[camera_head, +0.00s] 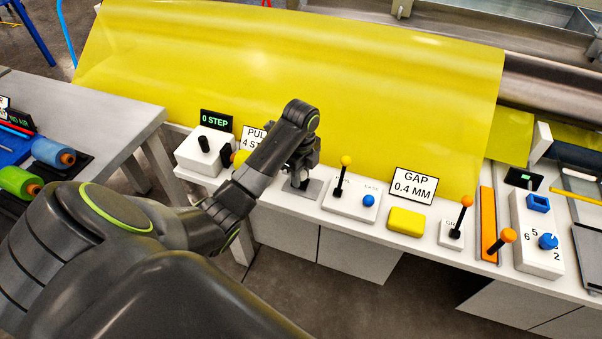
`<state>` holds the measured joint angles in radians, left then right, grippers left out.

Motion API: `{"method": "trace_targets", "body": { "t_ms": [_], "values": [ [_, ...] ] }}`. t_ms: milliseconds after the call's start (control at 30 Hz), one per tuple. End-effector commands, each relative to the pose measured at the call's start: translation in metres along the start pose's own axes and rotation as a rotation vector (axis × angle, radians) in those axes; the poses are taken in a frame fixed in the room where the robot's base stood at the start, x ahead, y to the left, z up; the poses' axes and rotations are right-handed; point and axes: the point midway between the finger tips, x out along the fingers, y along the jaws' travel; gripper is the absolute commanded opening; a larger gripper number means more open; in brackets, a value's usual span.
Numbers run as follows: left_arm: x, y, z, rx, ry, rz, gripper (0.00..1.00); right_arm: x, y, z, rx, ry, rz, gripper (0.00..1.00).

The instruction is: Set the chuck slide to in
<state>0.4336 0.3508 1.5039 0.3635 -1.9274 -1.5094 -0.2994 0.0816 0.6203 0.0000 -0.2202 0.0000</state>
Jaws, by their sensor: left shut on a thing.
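My left gripper (300,173) points down over a small grey metal plate (312,192) at the bench's front edge. It is shut on a small part standing there, which my own wrist and fingers mostly hide. This may be the chuck slide, but no label for it is readable and I cannot tell its position. An orange track (488,225) with a black stem and orange knob (507,236) beside it lies farther right, apart from the gripper. My right gripper is not in view.
A 0 STEP display (216,121) stands left. A yellow sheet (300,70) rises behind.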

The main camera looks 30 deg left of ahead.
Motion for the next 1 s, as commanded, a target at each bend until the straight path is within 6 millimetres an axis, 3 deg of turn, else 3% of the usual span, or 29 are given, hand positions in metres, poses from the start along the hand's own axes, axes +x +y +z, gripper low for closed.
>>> {"method": "trace_targets", "body": {
  "t_ms": [100,267,600,900,933,1000],
  "values": [
    [0.000,0.000,0.000,0.000,0.000,0.001,0.00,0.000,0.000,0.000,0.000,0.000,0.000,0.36],
    [-0.001,0.000,0.001,0.000,0.000,0.001,0.00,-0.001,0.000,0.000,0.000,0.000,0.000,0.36],
    [-0.003,0.010,0.036,-0.001,-0.001,0.004,0.00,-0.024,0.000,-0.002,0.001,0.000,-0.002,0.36],
    [0.000,0.010,0.039,-0.001,-0.003,0.001,0.00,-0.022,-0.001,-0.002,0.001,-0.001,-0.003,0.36],
    [0.000,0.010,0.039,-0.001,-0.003,0.001,0.31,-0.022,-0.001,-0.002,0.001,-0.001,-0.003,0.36],
    [0.000,0.010,0.039,-0.001,-0.003,0.001,0.40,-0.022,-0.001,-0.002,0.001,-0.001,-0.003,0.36]
  ]
}}
